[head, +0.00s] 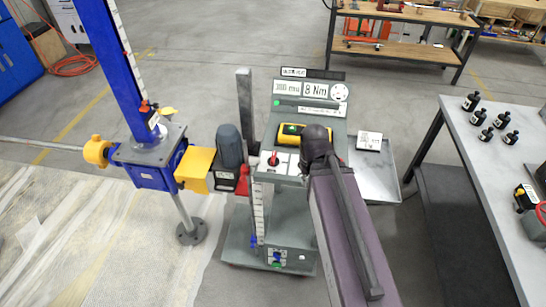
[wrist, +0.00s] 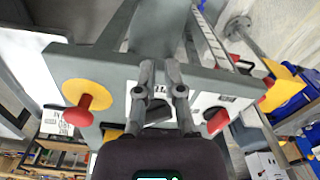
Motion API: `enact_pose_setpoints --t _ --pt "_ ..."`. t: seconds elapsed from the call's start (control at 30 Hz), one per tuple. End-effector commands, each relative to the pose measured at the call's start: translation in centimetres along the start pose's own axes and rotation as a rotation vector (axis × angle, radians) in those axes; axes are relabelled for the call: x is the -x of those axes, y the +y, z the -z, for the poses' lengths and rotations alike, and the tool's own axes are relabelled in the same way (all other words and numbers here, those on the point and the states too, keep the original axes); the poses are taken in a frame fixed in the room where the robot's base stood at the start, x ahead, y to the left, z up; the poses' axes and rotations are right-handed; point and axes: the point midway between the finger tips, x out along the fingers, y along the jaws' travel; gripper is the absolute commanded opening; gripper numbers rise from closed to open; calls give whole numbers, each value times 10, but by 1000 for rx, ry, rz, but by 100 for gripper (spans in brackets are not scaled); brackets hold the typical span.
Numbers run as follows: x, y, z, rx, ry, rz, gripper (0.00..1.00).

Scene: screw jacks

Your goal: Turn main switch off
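The grey control console (head: 311,105) stands in the middle of the head view. A red switch handle (head: 273,160) sits on a white plate at its left, and it seems to be the red handle at the right of the wrist view (wrist: 218,120). No readable label confirms which control is the main switch. My gripper (wrist: 160,68) is just over the console face, its two fingers parted by a narrow gap with nothing held. A black block (wrist: 158,112) on the panel shows between the fingers. In the head view my arm hides the console's lower right.
A red mushroom button on a yellow disc (wrist: 82,97) is left of the fingers. A yellow box with a green button (head: 291,130) lies on the console. The blue screw-jack column (head: 120,60) stands left. A bench (head: 500,150) with black bottles is right.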

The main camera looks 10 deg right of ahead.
Motion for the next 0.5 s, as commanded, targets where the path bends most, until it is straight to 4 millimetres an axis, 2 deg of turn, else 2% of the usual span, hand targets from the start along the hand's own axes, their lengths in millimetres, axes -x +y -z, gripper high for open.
enact_pose_setpoints --t 0.03,0.23,0.5 --pt "1 0 1 6 0 0 39" --pt "13 -8 14 100 0 0 98" --pt "49 -30 54 443 0 0 100"
